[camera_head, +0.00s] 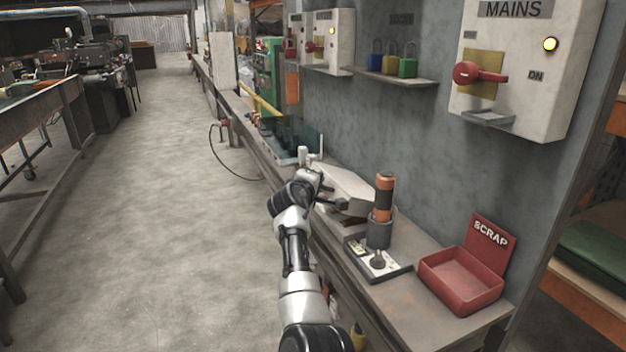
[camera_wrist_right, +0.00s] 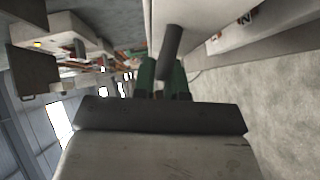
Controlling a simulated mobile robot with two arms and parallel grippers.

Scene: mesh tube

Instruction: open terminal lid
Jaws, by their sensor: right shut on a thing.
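A pale grey box with a sloping lid (camera_head: 350,186), apparently the terminal box, sits on the bench beside the wall. My right gripper (camera_head: 322,198) is at its near left side in the head view, and my wrist partly hides that side. In the right wrist view the green fingers of my right gripper (camera_wrist_right: 165,75) are shut on a dark grey rod-like handle (camera_wrist_right: 171,45). The handle lies against a pale panel (camera_wrist_right: 200,22), apparently the lid. I cannot tell how far the lid is raised. My left gripper is not in view.
An orange and black cylinder (camera_head: 383,195) stands in a grey holder right of the box. The mains switch box (camera_head: 520,70) and a padlock shelf (camera_head: 396,76) are on the wall. The floor left is clear.

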